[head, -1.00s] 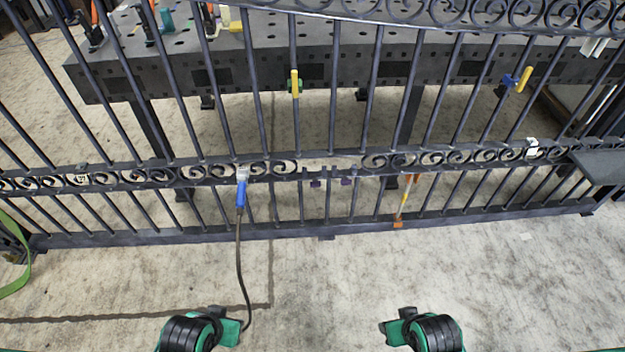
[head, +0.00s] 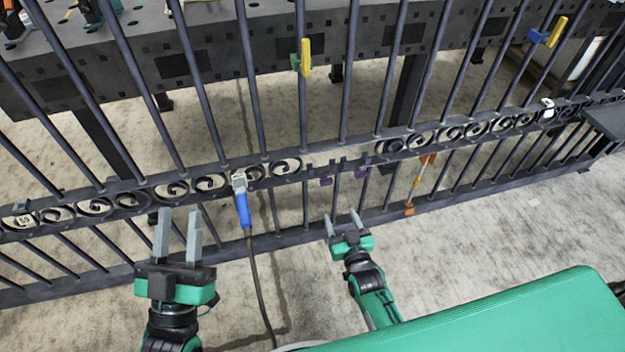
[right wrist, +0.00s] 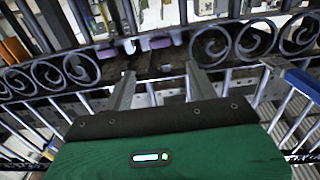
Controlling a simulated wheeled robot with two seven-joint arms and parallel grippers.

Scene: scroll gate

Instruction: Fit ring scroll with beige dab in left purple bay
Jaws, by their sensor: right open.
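The dark iron gate (head: 215,186) has a band of scrolls with a gap in its middle. Two small purple marks show at the gap, a left one (head: 326,182) and a right one (head: 362,174); purple also shows in the right wrist view (right wrist: 160,43). My right gripper (head: 341,214) is open and empty, just below and in front of the gap. My left gripper (head: 180,216) has its fingers apart with nothing between them, left of the blue-handled tool. I cannot make out a loose ring scroll with a beige dab in either view.
A blue-handled tool (head: 243,208) with a cable hangs on the scroll band. A yellow-green clamp (head: 305,58), a blue-yellow clamp (head: 548,35) and an orange clamp (head: 416,184) are on the gate. A dark shelf (head: 608,124) stands at the right. My green body fills the lower right.

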